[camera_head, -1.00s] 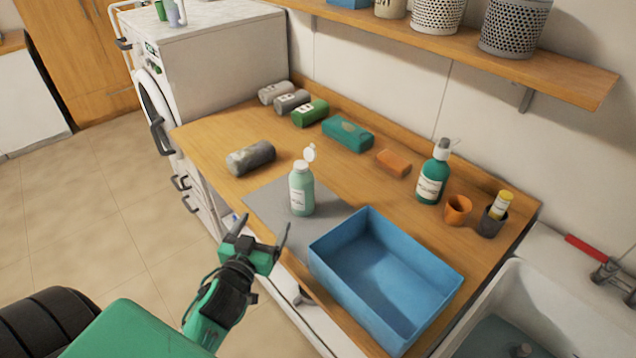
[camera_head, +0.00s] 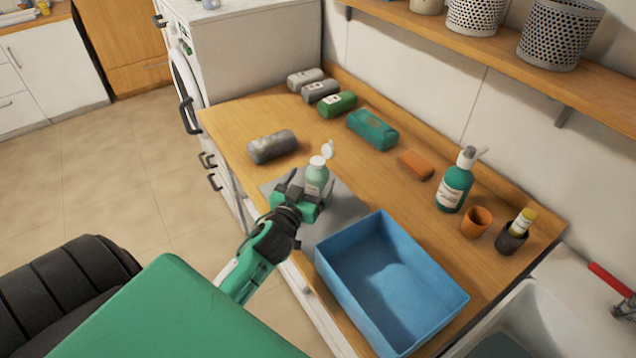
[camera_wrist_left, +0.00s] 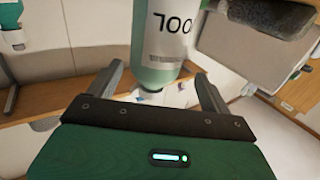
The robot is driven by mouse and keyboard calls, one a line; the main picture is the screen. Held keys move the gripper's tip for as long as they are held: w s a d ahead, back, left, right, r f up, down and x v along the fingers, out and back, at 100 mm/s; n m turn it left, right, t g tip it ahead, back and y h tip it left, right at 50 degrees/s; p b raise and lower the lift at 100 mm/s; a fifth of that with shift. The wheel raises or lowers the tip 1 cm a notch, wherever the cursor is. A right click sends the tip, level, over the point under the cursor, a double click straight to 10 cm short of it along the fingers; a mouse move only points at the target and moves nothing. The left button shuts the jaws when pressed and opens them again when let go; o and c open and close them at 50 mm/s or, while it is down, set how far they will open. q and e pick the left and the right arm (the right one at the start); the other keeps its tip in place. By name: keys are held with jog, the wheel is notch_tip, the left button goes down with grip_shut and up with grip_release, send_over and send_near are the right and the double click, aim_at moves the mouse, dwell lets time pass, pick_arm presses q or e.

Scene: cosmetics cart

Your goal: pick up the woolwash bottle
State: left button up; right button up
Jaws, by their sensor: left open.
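The woolwash bottle (camera_head: 318,173) is pale mint with a white cap whose lid is flipped open. It stands upright on a grey mat (camera_head: 347,208) on the wooden counter. My left gripper (camera_head: 309,184) is open in front of the bottle and hides its lower part. In the left wrist view the bottle (camera_wrist_left: 161,40) stands between the two spread fingers (camera_wrist_left: 159,75), with gaps on both sides. Part of its label shows upside down there. My right gripper is not in view.
A blue bin (camera_head: 386,275) stands close to the right of the mat. A grey roll (camera_head: 273,147) lies left of the bottle. Behind are a teal pack (camera_head: 373,129), an orange block (camera_head: 415,165) and a dark green pump bottle (camera_head: 454,184). A shelf (camera_head: 500,50) runs along the wall.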

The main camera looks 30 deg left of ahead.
aim_at(320, 169)
pick_arm(q)
jog(key=shift+w+r, duration=0.1)
jog(key=shift+w, duration=0.15)
jog(key=w+p, duration=0.2)
jog(key=w, duration=0.2)
jog(key=shift+w+a, duration=0.1)
jog(key=shift+w, duration=0.05)
jog(key=shift+w+a, duration=0.1)
jog(key=shift+w, duration=0.2)
jog(key=c, duration=1.1)
